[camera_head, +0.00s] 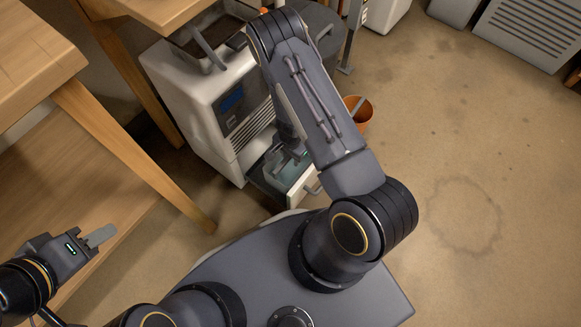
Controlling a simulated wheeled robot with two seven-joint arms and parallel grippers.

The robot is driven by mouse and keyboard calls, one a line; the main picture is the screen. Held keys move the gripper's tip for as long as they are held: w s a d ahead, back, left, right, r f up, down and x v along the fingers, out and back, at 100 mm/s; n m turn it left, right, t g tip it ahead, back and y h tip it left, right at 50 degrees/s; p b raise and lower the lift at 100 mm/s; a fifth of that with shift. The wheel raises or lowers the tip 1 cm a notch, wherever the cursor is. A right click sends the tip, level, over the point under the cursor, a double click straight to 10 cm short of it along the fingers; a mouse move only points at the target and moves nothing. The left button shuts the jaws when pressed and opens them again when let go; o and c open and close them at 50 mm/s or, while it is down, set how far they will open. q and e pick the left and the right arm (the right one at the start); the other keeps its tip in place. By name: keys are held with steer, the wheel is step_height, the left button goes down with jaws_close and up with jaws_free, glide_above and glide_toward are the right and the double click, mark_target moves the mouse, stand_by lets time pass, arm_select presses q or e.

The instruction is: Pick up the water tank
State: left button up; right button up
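The water tank (304,181) looks like an open-topped box with a pale front and a small handle. My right gripper (294,155) points down at the tank's opening, mostly hidden behind the arm. I cannot tell whether it touches the tank or how its fingers stand. My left gripper (100,236) is far from the tank at the lower left, with nothing visible in it; its finger gap does not show.
A wooden table or shelf (130,155) stands at the left, its leg close to the appliance. An orange-brown bucket (358,112) stands just behind and right of the tank. Grey-white units (525,30) stand at the upper right. The floor on the right is clear.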

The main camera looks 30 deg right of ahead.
steer(key=shift+f, duration=0.85)
jaws_close()
stand_by(0.8)
